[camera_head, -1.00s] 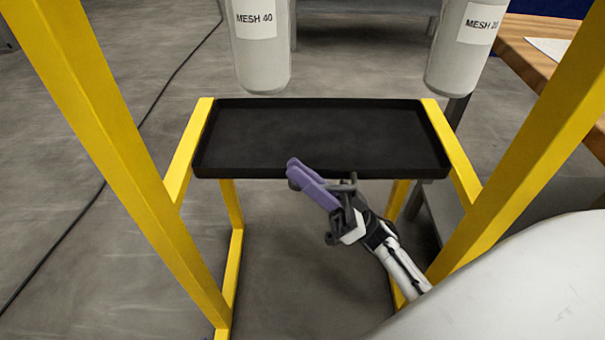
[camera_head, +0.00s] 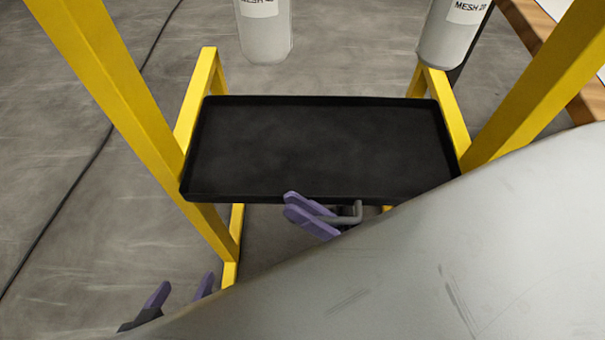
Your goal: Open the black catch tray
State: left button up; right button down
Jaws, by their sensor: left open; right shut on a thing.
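The black catch tray (camera_head: 320,198) is a shallow rectangular pan between the yellow side rails of the frame. It is pulled toward me, and the rails show bare behind its back edge. A grey bar handle (camera_head: 352,214) sits at the middle of its front edge. My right gripper (camera_head: 308,215) has purple fingers and is shut on this handle; my large pale arm link hides its wrist. My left gripper (camera_head: 182,292) is open and empty at the lower left, below and apart from the tray. Its base is partly hidden by the same arm link.
The yellow frame posts (camera_head: 110,85) stand left and right of the tray. Two pale canisters hang above the back, a left one (camera_head: 264,35) and a right one labelled MESH 20 (camera_head: 445,38). A black cable (camera_head: 88,170) lies on the grey floor at left. A wooden table edge shows upper right.

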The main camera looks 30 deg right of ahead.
pick_arm(q)
jog(key=shift+a, duration=0.1)
pick_arm(e)
jog(key=shift+s+a, duration=0.15)
jog(key=shift+s, duration=0.3)
jog(key=c, duration=2.1)
grip_release()
pick_arm(q)
jog(key=shift+r, duration=0.15)
pick_arm(e)
jog(key=shift+r, duration=0.1)
